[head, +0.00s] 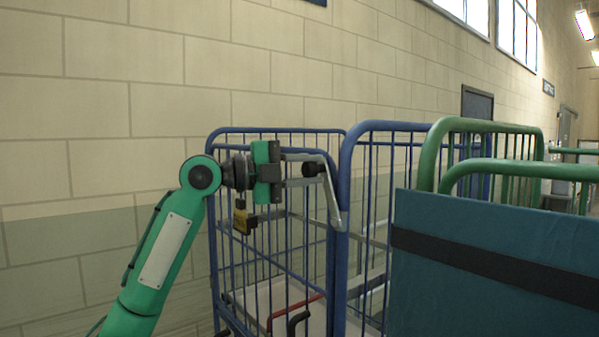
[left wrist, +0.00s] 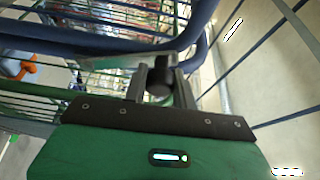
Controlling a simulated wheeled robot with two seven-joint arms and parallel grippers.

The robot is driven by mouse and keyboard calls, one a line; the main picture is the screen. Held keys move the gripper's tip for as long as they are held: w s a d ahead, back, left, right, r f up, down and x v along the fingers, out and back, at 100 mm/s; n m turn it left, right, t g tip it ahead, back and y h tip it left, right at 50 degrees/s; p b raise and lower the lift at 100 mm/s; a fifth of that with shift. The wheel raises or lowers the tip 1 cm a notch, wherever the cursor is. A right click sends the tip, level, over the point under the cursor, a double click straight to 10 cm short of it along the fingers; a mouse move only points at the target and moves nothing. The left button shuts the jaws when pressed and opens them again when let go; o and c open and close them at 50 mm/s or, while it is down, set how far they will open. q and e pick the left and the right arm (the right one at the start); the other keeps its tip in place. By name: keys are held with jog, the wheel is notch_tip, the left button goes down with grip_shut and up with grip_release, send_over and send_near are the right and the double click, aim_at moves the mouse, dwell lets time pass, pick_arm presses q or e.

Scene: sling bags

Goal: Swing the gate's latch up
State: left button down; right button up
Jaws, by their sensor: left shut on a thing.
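The gate's latch (head: 332,200) is a grey lever in the head view. Its lower end sits at the blue post of the cage gate, and it rises from there, leaning a little left. Its black knob (head: 313,168) is at the upper end. My left gripper (head: 308,169) reaches in from the left, level with the knob, and is shut on it. In the left wrist view the knob (left wrist: 160,78) sits between the two fingers, with the blue frame just beyond. The fingers hide part of the lever's top. My right gripper is not in view.
The blue cage gate (head: 213,240) stands below and behind my gripper, with a brass-coloured padlock-like block (head: 243,221) near my wrist. Green cages (head: 440,150) and a teal panel (head: 480,225) are on the right. A block wall (head: 100,110) runs behind.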

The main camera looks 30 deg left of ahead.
pick_arm(q)
jog(key=m, duration=0.1)
jog(key=d+p, duration=0.1)
jog(key=s+d+r+m, duration=0.1)
jog(key=shift+d+m+g+y+p, duration=0.2)
jog(key=shift+m+g+y+p, duration=0.1)
jog(key=shift+s+d+f+m+y+p, duration=0.1)
jog(key=shift+s+d+m+y+p, duration=0.2)
jog(key=shift+d+m, duration=0.3)
jog(key=shift+f, duration=0.1)
jog(key=c, duration=1.1)
grip_release()
jog(key=shift+d, duration=0.15)
